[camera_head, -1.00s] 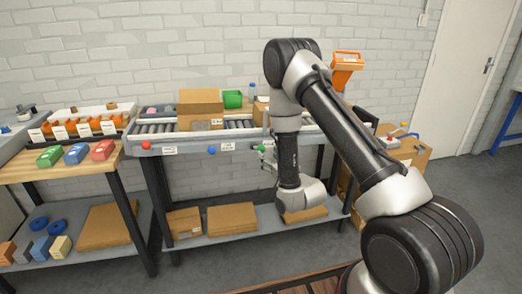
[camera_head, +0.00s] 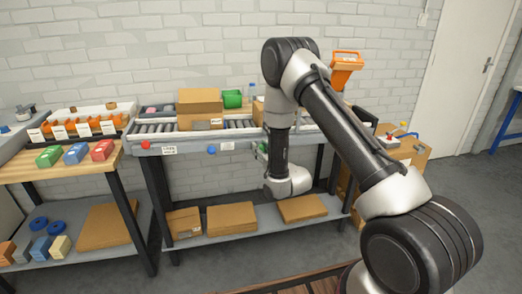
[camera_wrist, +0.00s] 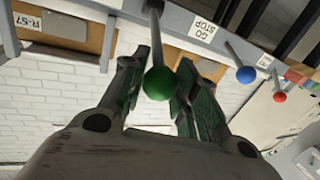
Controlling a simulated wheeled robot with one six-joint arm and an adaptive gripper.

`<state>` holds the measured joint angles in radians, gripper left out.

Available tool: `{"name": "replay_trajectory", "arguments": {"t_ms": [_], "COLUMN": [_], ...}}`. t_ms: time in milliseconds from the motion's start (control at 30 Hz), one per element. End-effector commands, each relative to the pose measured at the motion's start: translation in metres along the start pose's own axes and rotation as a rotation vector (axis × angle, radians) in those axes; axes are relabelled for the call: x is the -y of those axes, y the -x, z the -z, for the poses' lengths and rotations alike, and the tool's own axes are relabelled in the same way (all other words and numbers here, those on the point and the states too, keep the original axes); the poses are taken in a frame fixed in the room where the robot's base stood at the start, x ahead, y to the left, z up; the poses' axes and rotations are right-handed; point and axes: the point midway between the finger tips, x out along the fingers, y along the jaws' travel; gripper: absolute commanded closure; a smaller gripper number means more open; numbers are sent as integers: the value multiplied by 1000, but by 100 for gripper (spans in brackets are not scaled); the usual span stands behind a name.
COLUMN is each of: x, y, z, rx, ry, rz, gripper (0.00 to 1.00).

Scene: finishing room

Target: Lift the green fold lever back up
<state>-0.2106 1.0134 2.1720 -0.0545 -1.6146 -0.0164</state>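The green fold lever's ball knob (camera_wrist: 160,83) is in the middle of the wrist view, on a thin grey rod running up to the rail. My gripper (camera_wrist: 160,62) has a finger on each side of the ball. The fingers are spread and the ball is between them; I cannot tell whether either finger touches it. In the head view my gripper (camera_head: 261,151) is at the front rail of the conveyor table, and the green knob is mostly hidden by it and my arm.
A blue knob (camera_wrist: 246,74) and a red knob (camera_wrist: 280,96) hang from the same rail, beside a GO/STOP label (camera_wrist: 202,28). The roller conveyor (camera_head: 160,128) carries cardboard boxes (camera_head: 200,101) and a green bin (camera_head: 232,99). Flat cartons (camera_head: 231,218) lie on the shelf below.

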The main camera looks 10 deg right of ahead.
Motion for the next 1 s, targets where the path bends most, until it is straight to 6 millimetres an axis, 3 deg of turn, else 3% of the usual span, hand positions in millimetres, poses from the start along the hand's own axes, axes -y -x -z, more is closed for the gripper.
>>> {"name": "replay_trajectory", "arguments": {"t_ms": [467,1000], "x": [-2,-17], "y": [-4,-45], "z": [10,60], "rx": [59,478], "ry": [-16,-129], "rz": [5,34], "gripper": [100,100]}}
